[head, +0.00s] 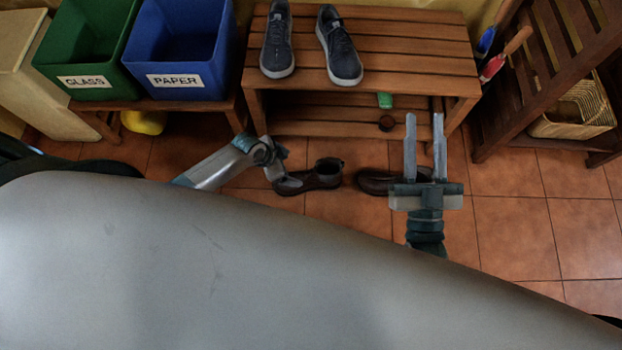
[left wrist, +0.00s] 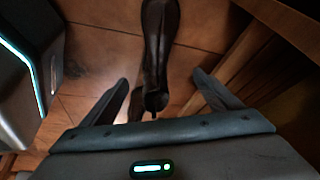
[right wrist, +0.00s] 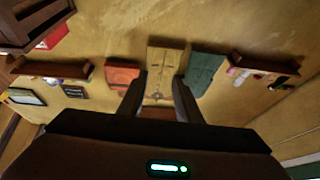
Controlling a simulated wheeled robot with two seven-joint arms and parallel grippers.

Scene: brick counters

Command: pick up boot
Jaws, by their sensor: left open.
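Two dark brown boots lie on the tiled floor in front of the wooden bench: a left one (head: 322,175) and a right one (head: 374,182), partly hidden by my right gripper. My left gripper (head: 285,183) is low at the left end of the left boot. In the left wrist view, a dark boot (left wrist: 157,55) runs down from the top edge, its near end close to the gap between the open, empty fingers of my left gripper (left wrist: 162,95). My right gripper (head: 424,125) is open and empty, raised in front of the bench; its fingers (right wrist: 157,98) stand apart in the right wrist view.
Green (head: 85,45) and blue (head: 180,45) bins stand left. A wooden rack (head: 545,80) stands right. Floor at right is clear.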

